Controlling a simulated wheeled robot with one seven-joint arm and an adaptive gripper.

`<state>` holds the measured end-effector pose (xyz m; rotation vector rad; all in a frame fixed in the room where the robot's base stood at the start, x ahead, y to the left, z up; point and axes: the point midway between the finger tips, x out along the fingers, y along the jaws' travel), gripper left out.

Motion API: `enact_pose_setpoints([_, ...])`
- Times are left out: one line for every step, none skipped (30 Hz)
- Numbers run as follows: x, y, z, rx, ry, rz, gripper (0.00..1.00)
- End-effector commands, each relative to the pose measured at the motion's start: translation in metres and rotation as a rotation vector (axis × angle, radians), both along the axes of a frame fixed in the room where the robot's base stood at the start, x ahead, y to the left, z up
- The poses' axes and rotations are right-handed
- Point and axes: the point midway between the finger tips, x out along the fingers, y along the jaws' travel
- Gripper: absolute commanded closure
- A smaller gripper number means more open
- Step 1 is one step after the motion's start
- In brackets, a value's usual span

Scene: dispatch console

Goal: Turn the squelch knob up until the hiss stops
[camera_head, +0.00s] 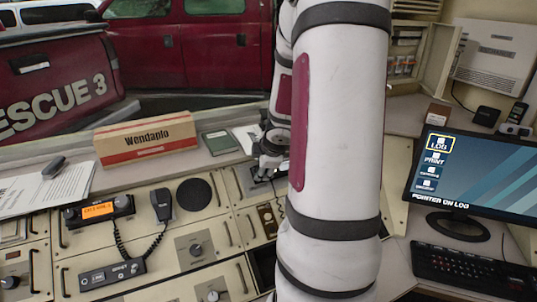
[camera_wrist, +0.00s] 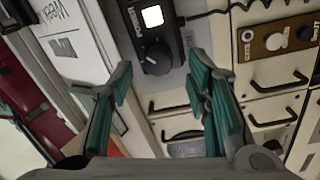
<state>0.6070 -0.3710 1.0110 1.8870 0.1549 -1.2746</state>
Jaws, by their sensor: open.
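My gripper (camera_head: 268,160) is over the back of the console in the head view, partly hidden by my arm. In the wrist view my gripper (camera_wrist: 160,74) is open, with its teal-padded fingers spread and nothing between them. A black unit with a lit white square (camera_wrist: 152,17) and a dark round knob (camera_wrist: 156,58) lies beyond the fingertips, in line with the gap. The knob has a pale pointer mark and looks apart from both fingers.
A radio (camera_head: 97,211) with an orange display and a corded handset (camera_head: 163,205) are on the console at left. A Wendaplo box (camera_head: 132,138) stands behind them. Another panel knob (camera_head: 196,249) is below. A monitor (camera_head: 470,178) and keyboard (camera_head: 470,268) are at right.

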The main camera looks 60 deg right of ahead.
Motion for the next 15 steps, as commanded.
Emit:
enact_pose_setpoints([-0.003,0.0,0.004,-0.004,0.001,-0.003,0.56])
enact_pose_setpoints([-0.005,0.001,0.006,-0.005,0.001,-0.002,0.56])
enact_pose_setpoints([-0.006,0.001,0.009,-0.008,0.002,-0.003,0.56])
enact_pose_setpoints([-0.007,0.002,0.012,-0.011,0.002,-0.004,0.56])
enact_pose_setpoints([-0.007,0.003,0.013,-0.01,0.001,-0.002,0.56])
enact_pose_setpoints([-0.008,0.004,0.015,-0.011,-0.001,0.0,0.56])
enact_pose_setpoints([-0.009,0.004,0.017,-0.011,-0.001,0.0,0.56])
enact_pose_setpoints([-0.009,0.005,0.019,-0.011,-0.002,0.001,0.56])
enact_pose_setpoints([-0.01,0.006,0.021,-0.011,-0.002,0.002,0.56])
enact_pose_setpoints([-0.011,0.007,0.022,-0.011,-0.002,0.002,0.56])
enact_pose_setpoints([-0.012,0.008,0.024,-0.01,-0.003,0.002,0.56])
enact_pose_setpoints([-0.013,0.009,0.026,-0.01,-0.002,0.003,0.56])
enact_pose_setpoints([-0.014,0.01,0.027,-0.01,-0.002,0.003,0.56])
enact_pose_setpoints([-0.015,0.01,0.029,-0.01,-0.002,0.003,0.56])
enact_pose_setpoints([-0.017,0.011,0.031,-0.009,-0.001,0.002,0.56])
